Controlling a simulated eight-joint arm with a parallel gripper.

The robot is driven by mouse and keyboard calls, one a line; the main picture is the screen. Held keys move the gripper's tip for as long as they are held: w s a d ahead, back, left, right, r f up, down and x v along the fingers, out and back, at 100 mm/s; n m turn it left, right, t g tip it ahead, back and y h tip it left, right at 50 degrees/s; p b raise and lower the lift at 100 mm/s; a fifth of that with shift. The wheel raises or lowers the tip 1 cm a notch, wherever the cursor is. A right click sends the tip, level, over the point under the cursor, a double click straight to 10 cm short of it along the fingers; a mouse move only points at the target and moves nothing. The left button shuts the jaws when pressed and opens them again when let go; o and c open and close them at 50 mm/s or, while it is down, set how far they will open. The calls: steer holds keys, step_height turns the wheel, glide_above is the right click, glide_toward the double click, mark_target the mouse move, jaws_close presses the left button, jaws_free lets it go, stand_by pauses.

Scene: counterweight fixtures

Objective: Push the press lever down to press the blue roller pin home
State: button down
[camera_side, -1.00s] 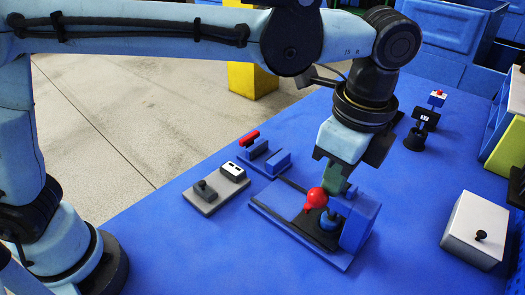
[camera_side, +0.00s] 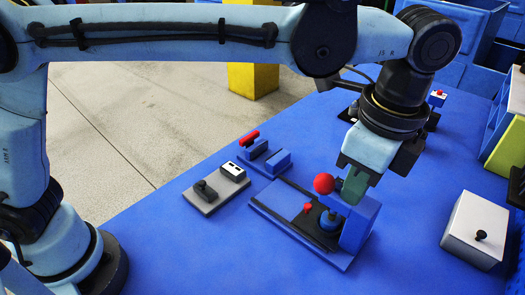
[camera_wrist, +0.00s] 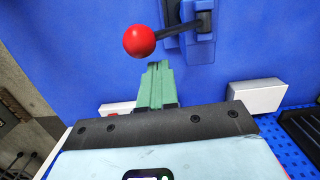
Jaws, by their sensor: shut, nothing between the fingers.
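The press lever is a dark rod with a red ball knob (camera_side: 324,183), raised beside the blue press upright (camera_side: 362,222). In the wrist view the knob (camera_wrist: 139,41) is at upper left, its rod running right to a blue bracket (camera_wrist: 203,45). A short blue cylinder (camera_side: 329,220), probably the roller pin, stands on the press's dark plate below the lever; how deep it sits I cannot tell. My gripper (camera_side: 352,193), with green fingers, is shut and empty just right of the knob. In the wrist view the fingertips (camera_wrist: 159,66) appear apart from the knob.
A small red knob (camera_side: 308,208) is on the press base. A grey switch block (camera_side: 216,189) and a blue fixture with a red bar (camera_side: 263,150) stand to the left. A white box (camera_side: 474,229) is at right. Blue tabletop lies clear between.

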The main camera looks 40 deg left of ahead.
steer(key=shift+r, duration=0.1)
step_height(320, 180, up, 12)
steer(key=d, duration=0.1)
stand_by(0.7)
stand_by(0.4)
steer(key=w+a+f+n+t+h, duration=0.1)
steer(key=w+a+f+n+t, duration=0.1)
steer(key=a+n, duration=0.5)
steer(key=w+a+f+n+t+h, duration=0.1)
steer(key=w+a+n, duration=0.15)
steer(key=a, duration=0.85)
steer(key=s+a+f+n+t, duration=0.2)
steer(key=s+a+f+n, duration=0.2)
steer(key=a+f, duration=0.3)
steer(key=s+a+f+n+t, duration=0.2)
steer(key=s+a+f+n, duration=0.2)
steer(key=a+f, duration=0.3)
steer(key=shift+s+a+f+y, duration=0.15)
steer(key=shift+a+f+y, duration=0.05)
steer(key=shift+y, duration=0.2)
